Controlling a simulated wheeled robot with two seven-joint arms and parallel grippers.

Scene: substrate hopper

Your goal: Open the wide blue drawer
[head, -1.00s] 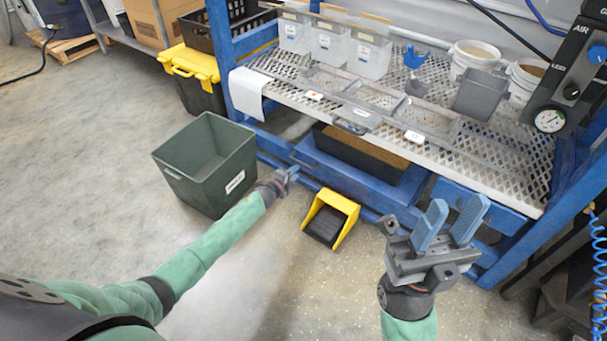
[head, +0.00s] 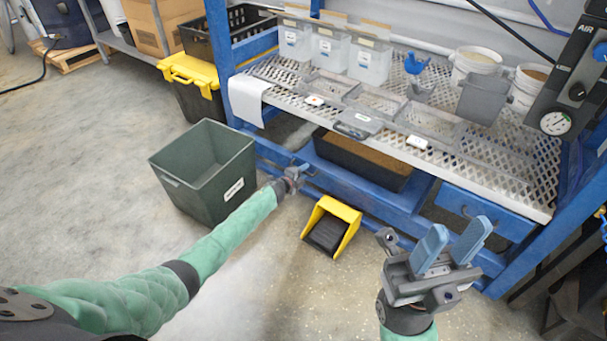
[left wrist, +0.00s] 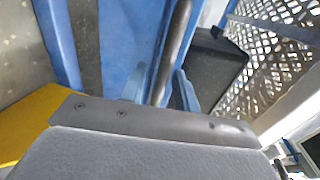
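The wide blue drawer (head: 372,197) sits low under the bench, with a black bin of brown substrate (head: 365,160) above its front edge. My left gripper (head: 298,172) is at the left part of the drawer's front. In the left wrist view a grey handle bar (left wrist: 178,35) runs between the two blue fingers of my left gripper (left wrist: 160,90). The fingers stand apart on either side of the bar; a firm grip does not show. My right gripper (head: 450,245) is open and empty, in the air in front of the bench, to the right.
A dark green bin (head: 185,185) stands on the floor left of my left gripper. A yellow-framed pedal (head: 347,211) stands just in front of the drawer. A smaller blue drawer (head: 500,213) is to the right. The mesh shelf (head: 510,160) overhangs above.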

